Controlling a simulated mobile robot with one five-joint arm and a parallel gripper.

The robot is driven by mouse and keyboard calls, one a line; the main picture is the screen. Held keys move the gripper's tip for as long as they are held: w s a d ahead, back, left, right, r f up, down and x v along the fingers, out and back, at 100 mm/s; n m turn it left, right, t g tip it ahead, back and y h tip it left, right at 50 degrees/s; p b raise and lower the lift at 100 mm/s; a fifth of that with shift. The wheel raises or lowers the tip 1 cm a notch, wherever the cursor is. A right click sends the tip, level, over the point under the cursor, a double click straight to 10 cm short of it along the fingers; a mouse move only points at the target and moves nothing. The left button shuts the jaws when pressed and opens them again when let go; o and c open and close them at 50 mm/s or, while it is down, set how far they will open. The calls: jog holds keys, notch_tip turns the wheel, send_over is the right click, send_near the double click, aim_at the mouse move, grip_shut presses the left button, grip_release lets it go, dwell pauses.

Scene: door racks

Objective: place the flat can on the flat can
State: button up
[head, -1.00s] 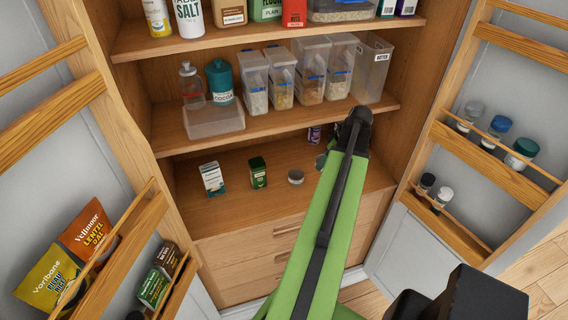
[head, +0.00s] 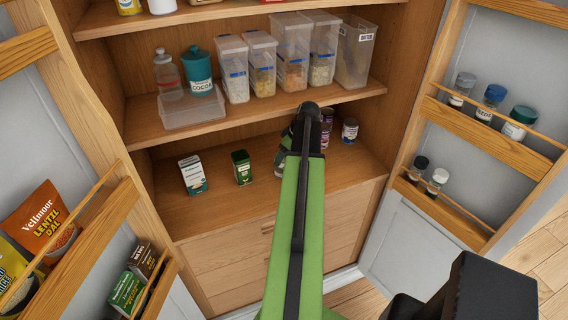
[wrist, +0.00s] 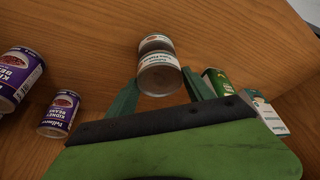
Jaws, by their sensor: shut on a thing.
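My gripper (wrist: 160,92) is shut on a flat can (wrist: 158,73) with a pale label and a silver end, held between the green fingertips in the wrist view. A second flat can (wrist: 156,42) shows just beyond it, in line with the held one. The two overlap in the picture, and I cannot tell whether they touch. In the head view my gripper (head: 284,152) is low over the bottom shelf, and my arm hides most of both cans.
Purple kidney bean cans (wrist: 58,113) stand to the left in the wrist view. A green carton (head: 241,167) and a white carton (head: 193,175) stand left of my gripper in the head view. The shelf above (head: 250,122) holds a clear bin (head: 192,108) and several containers.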

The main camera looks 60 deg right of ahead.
notch_tip(320, 180, down, 2)
jog(key=shift+f+b, duration=0.15)
jog(key=shift+b, duration=0.3)
jog(key=shift+r, duration=0.2)
jog(key=shift+f, duration=0.15)
jog(key=o, duration=1.4)
jog(key=p+v, duration=0.7)
jog(key=shift+w+r, duration=0.15)
jog(key=shift+r, duration=0.1)
jog(key=shift+s+r, duration=0.2)
jog(key=shift+s, duration=0.05)
